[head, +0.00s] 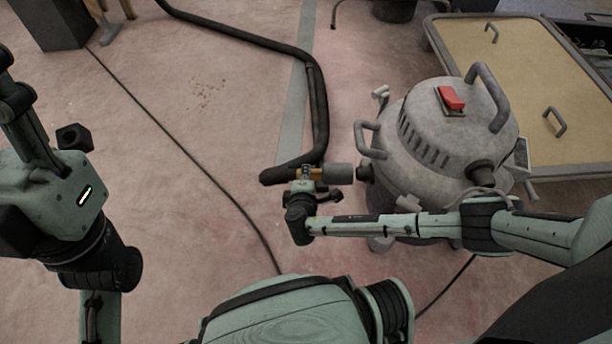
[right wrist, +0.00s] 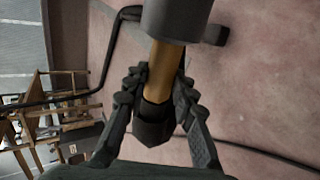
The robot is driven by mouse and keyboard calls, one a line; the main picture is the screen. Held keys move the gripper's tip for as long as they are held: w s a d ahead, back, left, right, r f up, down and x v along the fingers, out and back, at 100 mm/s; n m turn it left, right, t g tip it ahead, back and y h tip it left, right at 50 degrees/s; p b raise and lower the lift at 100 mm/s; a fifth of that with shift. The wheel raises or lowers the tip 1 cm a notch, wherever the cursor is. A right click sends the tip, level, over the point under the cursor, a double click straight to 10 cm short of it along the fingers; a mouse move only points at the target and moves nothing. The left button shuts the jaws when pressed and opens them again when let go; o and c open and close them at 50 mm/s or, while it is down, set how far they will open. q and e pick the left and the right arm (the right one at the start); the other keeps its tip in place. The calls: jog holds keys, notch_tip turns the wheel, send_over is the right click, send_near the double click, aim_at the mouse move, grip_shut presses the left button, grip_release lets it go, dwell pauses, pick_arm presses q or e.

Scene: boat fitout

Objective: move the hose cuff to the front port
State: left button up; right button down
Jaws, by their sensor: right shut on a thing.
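The hose cuff is a grey cylinder (head: 338,173) with a tan band and a dark end. It lies level in the head view, and the right wrist view shows its grey part (right wrist: 178,18) large at the top. My right gripper (head: 303,180) is shut around the tan band. The grey end faces a dark stub (head: 365,173) on the left side of the grey vacuum (head: 440,140), with a small gap seeming to show. Another dark stub (head: 482,172) is lower right on the vacuum. I cannot tell which is the front port. My left gripper is outside the view.
A thick black hose (head: 318,100) lies on the pinkish floor, its end close behind the cuff. A thin cable (head: 185,150) crosses the floor. A tan-topped panel (head: 530,90) with handles is at right. Open floor lies left of the hose.

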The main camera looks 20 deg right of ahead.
aim_at(326, 180)
jog(key=shift+s+d+p, duration=0.2)
jog(key=shift+d, duration=0.55)
jog(key=shift+s+d+p, duration=0.2)
jog(key=shift+d+p, duration=0.05)
jog(key=shift+d, duration=0.45)
jog(key=shift+s+d+p, duration=0.2)
jog(key=shift+d, duration=0.55)
jog(key=shift+s+d, duration=0.15)
jog(key=shift+d, duration=0.25)
jog(key=shift+s+d+f, duration=0.1)
jog(key=shift+d, duration=0.15)
jog(key=c, duration=1.3)
grip_release()
jog(key=shift+o, duration=0.7)
jog(key=shift+a, duration=0.15)
jog(key=shift+a, duration=0.1)
